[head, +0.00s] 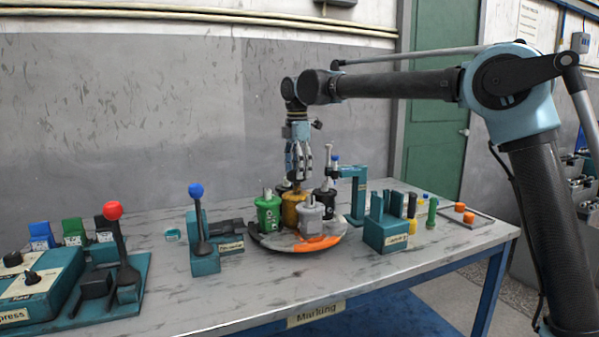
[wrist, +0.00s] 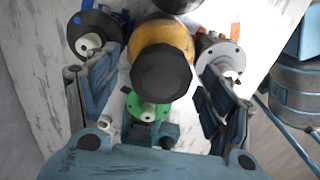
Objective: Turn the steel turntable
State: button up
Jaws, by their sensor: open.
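The steel turntable (head: 275,241) is a round, low plate on the workbench with an orange patch on its front right. A green part (head: 268,212), a grey part (head: 311,218), black parts and a yellow part (head: 292,209) in the middle stand on it. My gripper (head: 298,178) points down above the yellow part. In the wrist view its open fingers (wrist: 160,70) are spread on either side of the yellow part (wrist: 165,36) and its dark faceted top (wrist: 162,76). I cannot tell whether they touch it. The turntable's plate is mostly hidden there.
A blue-knobbed lever (head: 198,215) stands left of the turntable, and a red-knobbed lever (head: 118,240) farther left. A teal post (head: 358,195) and a teal box (head: 388,232) stand close on the right. The bench front (head: 290,285) is clear.

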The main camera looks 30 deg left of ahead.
notch_tip(320, 180, up, 11)
jog(key=shift+r, duration=0.2)
dwell(0.3)
jog(key=shift+w, duration=0.1)
dwell(0.3)
